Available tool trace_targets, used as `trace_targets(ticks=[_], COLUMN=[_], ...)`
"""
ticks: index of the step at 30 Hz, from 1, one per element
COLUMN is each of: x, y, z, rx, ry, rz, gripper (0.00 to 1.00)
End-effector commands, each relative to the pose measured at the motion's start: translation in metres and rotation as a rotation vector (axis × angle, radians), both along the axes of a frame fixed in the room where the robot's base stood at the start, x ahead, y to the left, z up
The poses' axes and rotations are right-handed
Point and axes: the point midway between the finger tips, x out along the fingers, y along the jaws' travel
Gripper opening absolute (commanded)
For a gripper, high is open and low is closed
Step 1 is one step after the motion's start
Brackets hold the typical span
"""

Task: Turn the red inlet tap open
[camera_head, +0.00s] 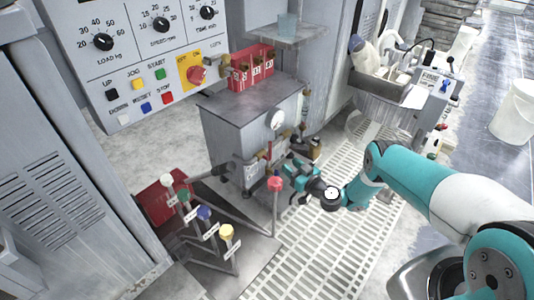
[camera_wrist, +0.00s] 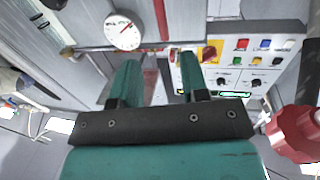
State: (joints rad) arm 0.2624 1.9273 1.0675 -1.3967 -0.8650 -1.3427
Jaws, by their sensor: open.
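A thin red upright handle (camera_head: 268,151) stands at the pipework on the front of the grey tank, below a round white gauge (camera_head: 275,119); it looks like the red inlet tap. In the wrist view a red bar (camera_wrist: 160,18) rises beside the gauge (camera_wrist: 122,31), beyond the fingertips. My gripper (camera_head: 294,178) is in front of the tank, just right of a red-topped post (camera_head: 275,183). In the wrist view its two teal fingers (camera_wrist: 160,60) are apart with nothing held between them. Whether a finger touches the handle I cannot tell.
The red knob of the post looms close at the right of the wrist view (camera_wrist: 296,132). Posts with white, green, blue and yellow (camera_head: 227,231) tops stand left. A red caddy (camera_head: 251,73) sits on the tank. Pale floor grating (camera_head: 310,250) lies open in front.

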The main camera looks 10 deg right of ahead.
Motion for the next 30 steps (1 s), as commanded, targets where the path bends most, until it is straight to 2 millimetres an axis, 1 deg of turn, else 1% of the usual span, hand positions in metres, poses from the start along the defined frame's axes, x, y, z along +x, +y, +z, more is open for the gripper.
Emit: trace_targets(ticks=[1, 9, 18, 26, 30], x=[0.004, 0.015, 0.022, 0.047, 0.074], y=[0.001, 0.006, 0.013, 0.025, 0.038], z=[-0.009, -0.008, -0.006, -0.006, -0.001], rx=[0.001, 0.001, 0.0, -0.002, -0.003], ry=[-0.002, -0.002, -0.002, -0.004, -0.008], rz=[0.001, 0.002, 0.002, 0.004, 0.005], gripper=[0.41, 0.41, 0.41, 0.41, 0.41])
